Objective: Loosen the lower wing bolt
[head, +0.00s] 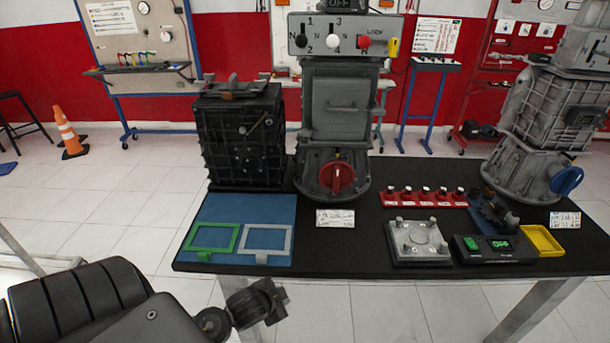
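I cannot pick out the lower wing bolt for certain. A black ribbed engine case (245,140) stands at the back left of the table, with small fittings on its front too small to tell apart. Beside it stands a grey gearbox unit (340,110) with a red round knob (337,177) low on its front. My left gripper (272,298) is at the bottom, in front of the table's near edge and apart from everything on it. It is small and dark, and its fingers cannot be made out. My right gripper is out of view.
The black table (350,257) carries a blue mat (240,210) with green and grey frames, a metal plate with studs (418,240), a red switch strip (425,197), a black display box (494,250) and a yellow tray (542,240). Another gearbox (545,120) stands at right.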

